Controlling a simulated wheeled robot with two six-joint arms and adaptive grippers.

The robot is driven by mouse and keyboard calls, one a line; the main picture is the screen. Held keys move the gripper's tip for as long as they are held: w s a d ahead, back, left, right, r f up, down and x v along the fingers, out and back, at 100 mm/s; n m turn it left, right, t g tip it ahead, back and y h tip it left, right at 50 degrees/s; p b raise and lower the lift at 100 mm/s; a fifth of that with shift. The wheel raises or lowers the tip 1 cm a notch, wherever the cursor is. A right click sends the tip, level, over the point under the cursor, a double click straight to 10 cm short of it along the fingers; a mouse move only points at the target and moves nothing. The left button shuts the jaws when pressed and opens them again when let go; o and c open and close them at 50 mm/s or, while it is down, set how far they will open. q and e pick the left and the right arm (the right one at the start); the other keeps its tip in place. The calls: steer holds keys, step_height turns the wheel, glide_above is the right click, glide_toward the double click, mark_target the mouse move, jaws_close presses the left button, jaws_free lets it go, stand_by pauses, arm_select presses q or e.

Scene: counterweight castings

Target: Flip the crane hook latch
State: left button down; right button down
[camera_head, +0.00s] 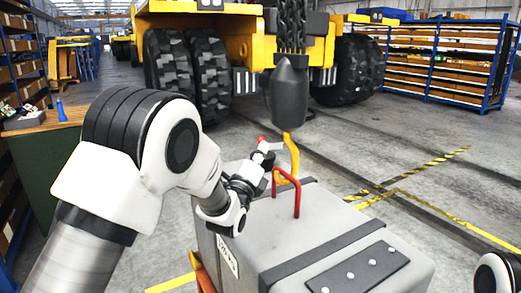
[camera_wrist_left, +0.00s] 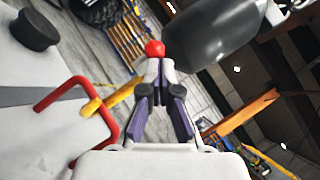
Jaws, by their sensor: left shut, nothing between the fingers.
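The yellow crane hook (camera_head: 294,160) hangs below a dark grey hook block (camera_head: 289,95). In the left wrist view the hook (camera_wrist_left: 118,96) is left of the fingers and the block (camera_wrist_left: 215,38) is at upper right. A red knob (camera_head: 261,139), apparently the latch's end, shows left of the hook; it also shows in the left wrist view (camera_wrist_left: 155,48). My left gripper (camera_head: 262,157) is shut and empty, its tips (camera_wrist_left: 160,68) at or just short of the knob; I cannot tell if they touch. The latch is partly hidden.
A grey counterweight casting (camera_head: 310,235) with a red lifting loop (camera_head: 297,195) stands beneath the hook. A yellow vehicle (camera_head: 240,40) with big tyres is behind. A green workbench (camera_head: 50,150) is at left. Open floor lies at right. Part of my right arm shows at lower right.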

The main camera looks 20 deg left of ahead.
arm_select(q)
steer(key=shift+w+d+r+m+g+p, duration=0.15)
steer(key=shift+r+m+g+p, duration=0.4)
steer(key=shift+r, duration=0.1)
steer(key=shift+w+d+r+m+g+p, duration=0.15)
steer(key=shift+r+m+g+p, duration=0.35)
steer(key=shift+r+m+g, duration=0.1)
steer(key=shift+w+r, duration=0.1)
steer(key=shift+r, duration=0.05)
